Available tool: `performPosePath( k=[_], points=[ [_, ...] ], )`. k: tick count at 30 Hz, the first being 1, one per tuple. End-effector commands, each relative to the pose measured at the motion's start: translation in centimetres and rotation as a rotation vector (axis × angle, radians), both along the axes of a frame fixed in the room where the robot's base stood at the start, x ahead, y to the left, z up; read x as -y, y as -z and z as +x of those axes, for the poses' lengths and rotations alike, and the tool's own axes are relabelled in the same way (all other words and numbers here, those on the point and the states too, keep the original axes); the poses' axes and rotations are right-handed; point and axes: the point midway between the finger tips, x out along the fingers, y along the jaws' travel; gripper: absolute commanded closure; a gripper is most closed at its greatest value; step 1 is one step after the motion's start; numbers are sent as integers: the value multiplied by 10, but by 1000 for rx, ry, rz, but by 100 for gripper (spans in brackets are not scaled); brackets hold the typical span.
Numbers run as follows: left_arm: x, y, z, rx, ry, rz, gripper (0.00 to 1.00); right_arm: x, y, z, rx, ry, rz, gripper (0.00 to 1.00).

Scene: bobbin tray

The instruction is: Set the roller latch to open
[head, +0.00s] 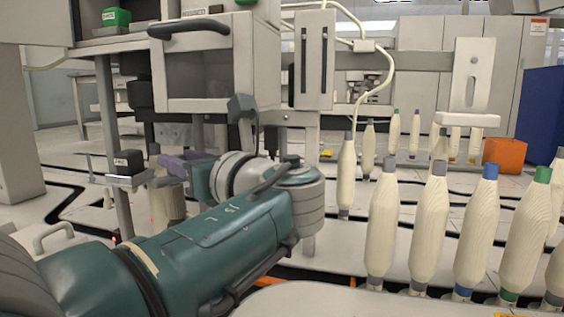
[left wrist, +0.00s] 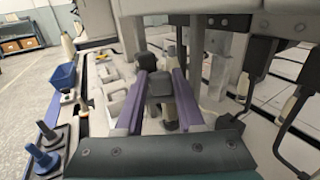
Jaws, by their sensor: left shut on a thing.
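My left gripper (head: 172,160) reaches toward a small black block (head: 127,162) with a white label on a grey post, which I take to be the roller latch. A dark knob shows just at the fingertips. In the left wrist view, the two purple fingers of the left gripper (left wrist: 160,80) are on either side of a dark piece (left wrist: 157,90), and the gripper is shut on it. A rounded dark knob (left wrist: 147,62) stands beyond it. The label is too small to read, and I cannot tell the latch's setting. My right gripper is not in view.
Several wound bobbins (head: 382,222) stand upright at the right. A grey cabinet with a windowed door (head: 205,65) hangs above my left arm. An orange box (head: 505,155) stands at the far right. A blue bin (left wrist: 64,76) shows in the left wrist view.

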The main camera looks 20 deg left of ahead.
Motion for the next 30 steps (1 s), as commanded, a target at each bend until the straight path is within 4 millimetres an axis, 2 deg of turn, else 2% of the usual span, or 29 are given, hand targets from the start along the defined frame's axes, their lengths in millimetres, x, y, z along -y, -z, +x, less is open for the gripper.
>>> performPosePath(
  k=[10, 11, 18, 26, 30],
  points=[
    [-1, 1, 0, -2, -3, -3, 100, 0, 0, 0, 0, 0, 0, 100],
    [-1, 1, 0, -2, -3, -3, 62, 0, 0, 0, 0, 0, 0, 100],
    [-1, 1, 0, -2, -3, -2, 35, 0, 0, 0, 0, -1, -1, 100],
    [0, 1, 0, -2, -3, -1, 32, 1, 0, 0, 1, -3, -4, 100],
    [10, -2, -4, -4, -1, -3, 32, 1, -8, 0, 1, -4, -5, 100]
  ],
)
